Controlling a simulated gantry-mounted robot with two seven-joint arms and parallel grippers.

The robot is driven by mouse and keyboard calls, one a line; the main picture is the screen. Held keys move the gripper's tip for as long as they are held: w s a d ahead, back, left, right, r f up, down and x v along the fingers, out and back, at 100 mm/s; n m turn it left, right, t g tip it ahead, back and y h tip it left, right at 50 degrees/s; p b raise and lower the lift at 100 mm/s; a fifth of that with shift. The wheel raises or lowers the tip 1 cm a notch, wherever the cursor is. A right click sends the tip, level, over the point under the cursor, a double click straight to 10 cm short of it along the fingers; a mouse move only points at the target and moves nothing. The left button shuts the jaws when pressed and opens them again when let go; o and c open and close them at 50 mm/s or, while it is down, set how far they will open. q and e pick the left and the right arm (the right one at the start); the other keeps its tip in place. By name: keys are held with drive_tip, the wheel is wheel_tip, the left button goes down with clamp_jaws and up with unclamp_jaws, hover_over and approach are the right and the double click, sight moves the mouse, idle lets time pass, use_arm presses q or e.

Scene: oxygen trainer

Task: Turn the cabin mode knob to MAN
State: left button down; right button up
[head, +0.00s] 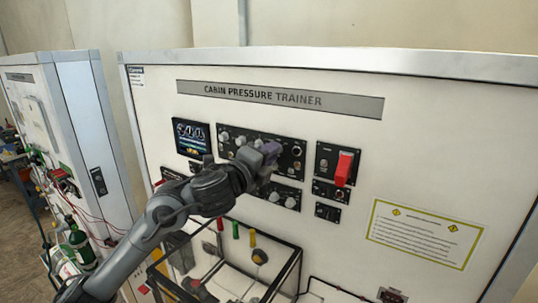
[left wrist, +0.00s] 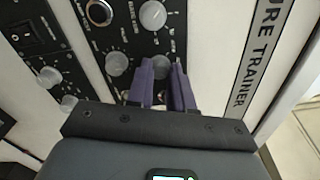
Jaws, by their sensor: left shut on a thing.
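The CABIN PRESSURE TRAINER panel (head: 350,130) faces me, with a black upper control plate (head: 228,148) carrying several pale knobs. My left gripper (head: 268,152) reaches to the right part of this plate. In the left wrist view its two purple fingers (left wrist: 165,80) are closed around a grey knob (left wrist: 162,65), which is mostly hidden between them. The knob's label and pointer cannot be read, so I cannot tell its setting or confirm that it is the cabin mode knob. My right gripper is in neither view.
Neighbouring knobs (left wrist: 117,64) and (left wrist: 153,15) sit close to the fingers. A red switch guard (head: 344,168) is to the right. A lower plate with two knobs (head: 282,199) and a clear-sided box (head: 285,272) lie below. A screen (head: 191,136) is at the left.

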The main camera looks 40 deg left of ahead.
use_arm(q)
drive_tip(key=c, duration=1)
unclamp_jaws()
drive_tip(key=shift+s, duration=0.1)
drive_tip(key=s+d, duration=0.1)
drive_tip(key=s, duration=0.9)
drive_tip(key=shift+s+d+f, duration=0.2)
drive_tip(key=shift+s+d, duration=0.05)
drive_tip(key=shift+d, duration=0.05)
drive_tip(key=shift+s, duration=0.1)
